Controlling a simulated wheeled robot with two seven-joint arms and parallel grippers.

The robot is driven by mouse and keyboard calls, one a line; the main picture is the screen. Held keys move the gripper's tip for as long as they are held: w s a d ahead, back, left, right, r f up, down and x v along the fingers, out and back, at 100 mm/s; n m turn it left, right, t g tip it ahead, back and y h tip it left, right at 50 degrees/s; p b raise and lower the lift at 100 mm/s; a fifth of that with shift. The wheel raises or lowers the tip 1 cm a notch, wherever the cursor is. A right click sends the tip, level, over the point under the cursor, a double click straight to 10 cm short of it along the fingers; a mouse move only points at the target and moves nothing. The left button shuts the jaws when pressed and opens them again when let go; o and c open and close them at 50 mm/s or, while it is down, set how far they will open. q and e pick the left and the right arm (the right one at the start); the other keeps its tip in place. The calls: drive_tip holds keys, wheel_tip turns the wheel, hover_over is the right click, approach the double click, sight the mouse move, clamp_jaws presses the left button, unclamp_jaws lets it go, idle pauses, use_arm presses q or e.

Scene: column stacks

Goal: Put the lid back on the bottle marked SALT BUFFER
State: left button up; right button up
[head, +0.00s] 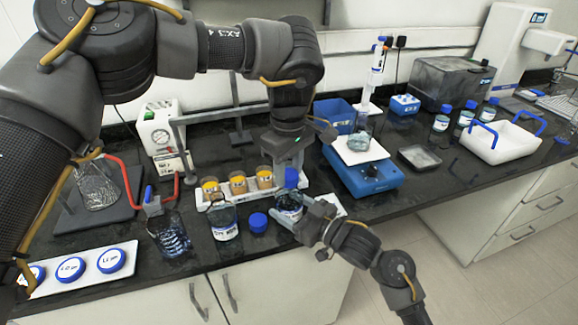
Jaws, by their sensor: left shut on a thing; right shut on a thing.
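My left gripper (290,172) points straight down and is shut on a blue lid (291,179). The lid is right above or at the mouth of a clear bottle (289,205); I cannot tell whether they touch. My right gripper (293,216) comes from the lower right and is shut on this bottle, which stands upright near the front of the bench and is partly hidden by the fingers. Its label is too small and covered to read. Another labelled bottle (226,225) stands to its left without a lid. A second blue lid (258,222) lies between the two bottles.
A glass of dark blue liquid (169,238) is at left. A blue balance (362,173) with a beaker stands at right, and a white tray (503,148) further right.

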use_arm(q)
drive_tip(key=shift+f, duration=0.55)
idle(0.4)
use_arm(e)
clamp_jaws()
use_arm(q)
drive_tip(key=m, duration=0.6)
drive_tip(key=shift+m, duration=0.4)
drive_tip(key=o, duration=0.9)
drive_tip(key=shift+o, duration=0.2)
